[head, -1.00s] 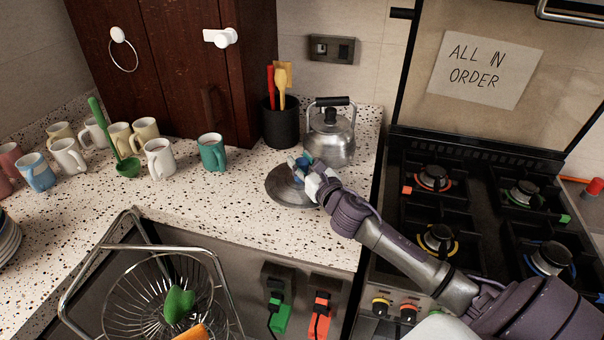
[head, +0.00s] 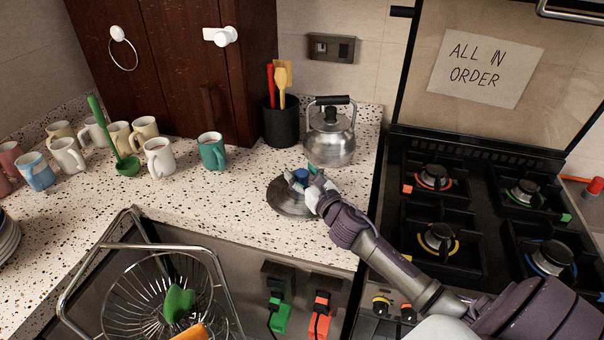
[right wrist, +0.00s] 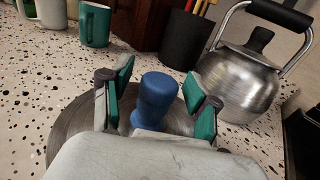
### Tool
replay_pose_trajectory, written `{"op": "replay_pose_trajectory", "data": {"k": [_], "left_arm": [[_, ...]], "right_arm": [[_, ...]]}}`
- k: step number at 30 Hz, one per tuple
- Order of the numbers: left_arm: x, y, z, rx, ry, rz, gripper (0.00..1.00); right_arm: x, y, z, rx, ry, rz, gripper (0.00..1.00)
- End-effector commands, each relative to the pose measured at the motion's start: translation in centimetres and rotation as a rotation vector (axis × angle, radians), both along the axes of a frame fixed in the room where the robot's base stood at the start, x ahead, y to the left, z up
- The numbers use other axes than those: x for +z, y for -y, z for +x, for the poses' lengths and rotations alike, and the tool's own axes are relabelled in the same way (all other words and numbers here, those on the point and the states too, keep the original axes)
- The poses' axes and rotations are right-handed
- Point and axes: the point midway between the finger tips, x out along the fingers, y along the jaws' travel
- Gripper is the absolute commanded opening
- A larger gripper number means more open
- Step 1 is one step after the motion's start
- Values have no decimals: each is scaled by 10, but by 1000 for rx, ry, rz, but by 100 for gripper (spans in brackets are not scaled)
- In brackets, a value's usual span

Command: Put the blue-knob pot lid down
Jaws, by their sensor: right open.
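The pot lid (head: 287,202) is a round grey metal disc with a blue knob (head: 300,176). It lies on the speckled counter in front of the kettle. My right gripper (head: 316,180) is at the lid's right side, just above it. In the right wrist view my right gripper (right wrist: 161,95) is open, its green-padded fingers standing apart on either side of the blue knob (right wrist: 156,95), with gaps showing. The lid's metal disc (right wrist: 68,128) lies below the fingers, its near part hidden by the gripper. My left gripper is not in view.
A steel kettle (head: 331,138) and a black utensil pot (head: 281,124) stand behind the lid. A teal mug (head: 212,152) and several other mugs stand left. The stove (head: 470,215) is right. A wire basket (head: 160,295) is front left. Counter left of the lid is free.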

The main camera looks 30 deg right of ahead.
Motion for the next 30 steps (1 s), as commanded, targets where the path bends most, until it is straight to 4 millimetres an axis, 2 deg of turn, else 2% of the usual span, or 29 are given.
{"op": "replay_pose_trajectory", "data": {"k": [5,7,21,25,30], "left_arm": [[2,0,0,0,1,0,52],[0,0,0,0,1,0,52],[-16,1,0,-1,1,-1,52],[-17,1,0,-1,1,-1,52],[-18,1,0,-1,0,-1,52]], "right_arm": [[3,0,-1,0,0,-1,60],[0,0,-9,0,-2,-1,60],[-1,-8,-101,0,-2,-1,60],[1,-9,-114,0,-1,1,60],[2,-9,-120,-1,1,0,60]]}}
